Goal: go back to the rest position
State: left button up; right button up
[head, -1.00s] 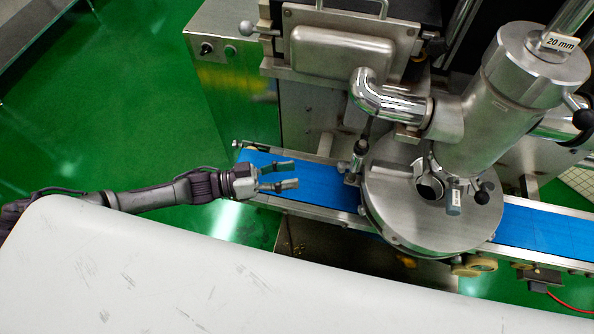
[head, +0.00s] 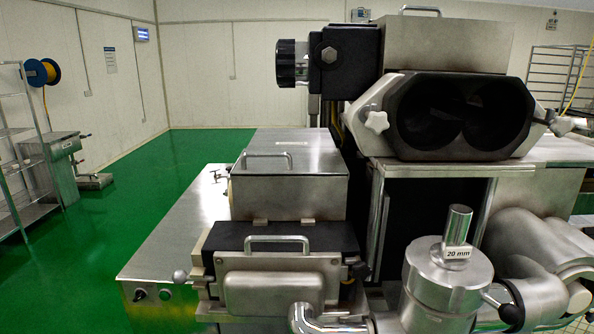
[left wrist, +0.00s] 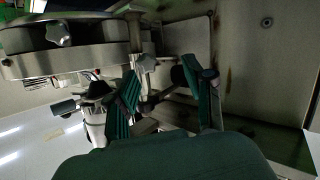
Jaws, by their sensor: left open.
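My left gripper (left wrist: 165,100) shows in the left wrist view, its two dark green ribbed fingers apart with nothing between them. It faces metal parts of the machine, which lie beyond the fingertips. The encrusting machine (head: 290,195) fills the middle and right of the head view. Its steel cylinder (head: 447,285) with the 20 mm label stands at the lower right. Neither gripper shows in the head view now, and my right gripper is in no view.
Green floor (head: 165,185) lies open to the left of the machine. A wire shelf (head: 22,160) and a steel unit (head: 62,165) stand at the far left.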

pick_arm(q)
jog(key=s+a+n+g+y, duration=0.4)
jog(key=s+a+g+y, duration=0.45)
jog(key=s+a, duration=0.85)
notch_tip(320, 180, down, 28)
jog(key=s+d+f+b, duration=0.1)
jog(key=s+b, duration=0.1)
jog(key=b, duration=0.1)
jog(key=s+a+f+g+b, duration=0.2)
jog(key=s+f, duration=1.5)
jog(key=f, duration=0.2)
jog(key=shift+s+a+m+y, duration=0.15)
jog(key=shift+a+m+y, duration=0.2)
jog(key=shift+m, duration=0.05)
jog(key=shift+f, duration=0.1)
